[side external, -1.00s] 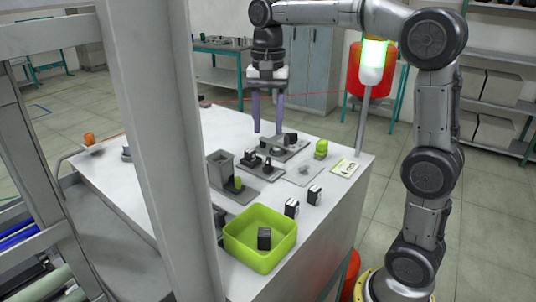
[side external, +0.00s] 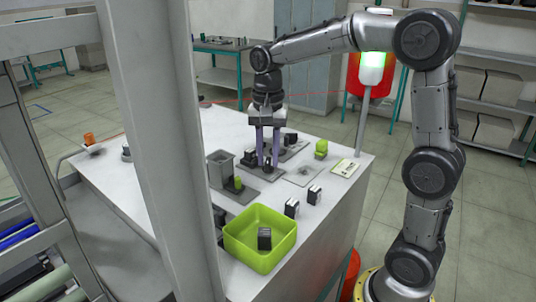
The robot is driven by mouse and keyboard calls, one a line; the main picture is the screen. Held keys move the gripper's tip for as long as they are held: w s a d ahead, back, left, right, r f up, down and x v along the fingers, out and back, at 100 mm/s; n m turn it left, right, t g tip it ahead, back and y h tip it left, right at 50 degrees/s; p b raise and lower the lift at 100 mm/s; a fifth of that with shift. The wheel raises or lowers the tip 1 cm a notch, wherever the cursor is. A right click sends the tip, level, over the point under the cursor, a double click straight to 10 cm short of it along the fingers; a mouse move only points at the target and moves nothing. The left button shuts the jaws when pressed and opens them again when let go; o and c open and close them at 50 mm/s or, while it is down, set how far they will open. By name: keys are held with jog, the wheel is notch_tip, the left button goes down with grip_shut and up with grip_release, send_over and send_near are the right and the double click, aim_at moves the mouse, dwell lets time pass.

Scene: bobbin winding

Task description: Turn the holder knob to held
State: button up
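My gripper (side external: 267,164) points straight down with its two purple fingers on the small dark holder (side external: 262,174) on the white table. A narrow gap shows between the fingers. The fingertips come down at the dark parts on the holder's plate, where the knob seems to be. The fingers hide most of these parts, so I cannot tell whether they touch or grip the knob, or how the knob is turned.
A green bin (side external: 245,262) with a black block inside stands at the front. Another dark fixture (side external: 292,146) is just right. A lamp post (side external: 364,115) and a grey pillar (side external: 160,150) rise nearby.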

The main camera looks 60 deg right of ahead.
grip_shut()
jog(key=n, duration=0.5)
jog(key=shift+r+n, duration=0.1)
jog(key=shift+n, duration=0.3)
jog(key=n, duration=0.6)
dwell(0.5)
jog(key=shift+o, duration=1.8)
grip_release()
